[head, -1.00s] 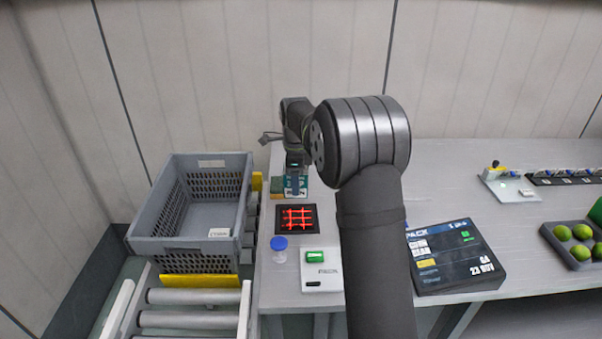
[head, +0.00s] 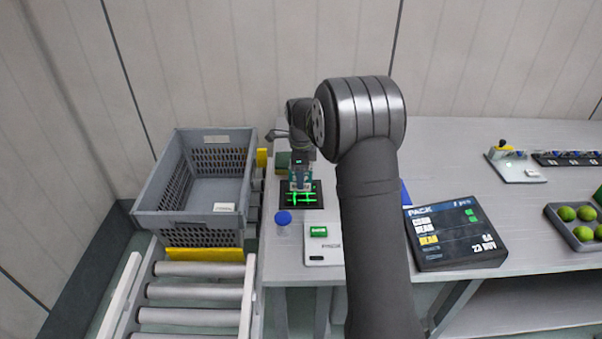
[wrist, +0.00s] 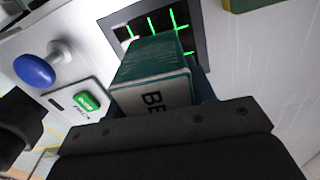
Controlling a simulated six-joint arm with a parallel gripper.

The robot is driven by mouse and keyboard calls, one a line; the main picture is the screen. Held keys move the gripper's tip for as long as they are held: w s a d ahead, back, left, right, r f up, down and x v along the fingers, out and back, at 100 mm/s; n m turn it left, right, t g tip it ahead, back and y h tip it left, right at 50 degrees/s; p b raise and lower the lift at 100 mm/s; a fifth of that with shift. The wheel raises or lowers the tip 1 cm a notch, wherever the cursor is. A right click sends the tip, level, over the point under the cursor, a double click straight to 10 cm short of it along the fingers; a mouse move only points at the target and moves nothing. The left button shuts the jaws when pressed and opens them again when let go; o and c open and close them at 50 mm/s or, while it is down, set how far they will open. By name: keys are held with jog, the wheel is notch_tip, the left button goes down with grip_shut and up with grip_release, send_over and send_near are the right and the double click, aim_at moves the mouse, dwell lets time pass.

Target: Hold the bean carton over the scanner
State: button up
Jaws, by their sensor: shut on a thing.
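The bean carton is a teal and white box (wrist: 152,88) with the letters "BE" showing in the wrist view. My gripper (head: 300,182) is shut on it. In the wrist view the gripper's dark body (wrist: 165,130) hides the carton's near end. The scanner is a dark square plate (head: 316,200) set in the table, with a grid of lines glowing green. The carton is held over the scanner and covers part of its grid; the exact gap is hard to tell. The scanner's green lines also show beyond the carton in the wrist view (wrist: 180,20).
A grey crate (head: 146,200) with a paper tag stands left, by a roller conveyor (head: 195,292). A blue-capped post (head: 284,218) and a green-button panel (head: 322,252) are in front of the scanner. A PACK screen (head: 440,255) and a tray of limes (head: 560,234) are right.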

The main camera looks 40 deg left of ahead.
jog(key=shift+r, duration=0.1)
jog(key=shift+r, duration=2.2)
jog(key=shift+a, duration=0.1)
